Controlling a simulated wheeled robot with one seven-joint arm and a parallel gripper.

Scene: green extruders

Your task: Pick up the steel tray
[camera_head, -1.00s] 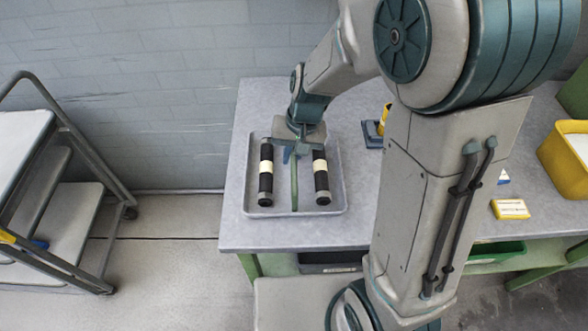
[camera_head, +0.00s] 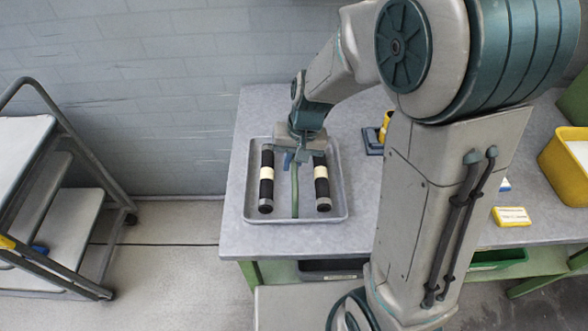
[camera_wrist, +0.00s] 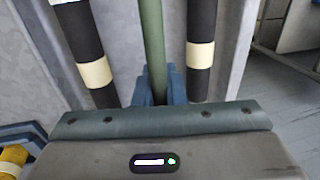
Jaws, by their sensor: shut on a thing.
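The steel tray (camera_head: 334,215) is a shallow grey tray with a raised rim, near the left end of the grey table. A thin green bar (camera_head: 295,197) runs down its middle and also shows in the wrist view (camera_wrist: 153,35). Two black cylinders with cream bands lie in it, one left (camera_head: 266,190) and one right (camera_head: 322,188) of the bar. I cannot tell any gap between tray and table.
The grey table (camera_head: 240,240) has bare room in front of the tray. A blue holder with a yellow item (camera_head: 374,138) stands right of the tray. A yellow box (camera_head: 512,216) and a yellow bin (camera_head: 562,175) are farther right. A shelved cart (camera_head: 65,220) stands left, apart from the table.

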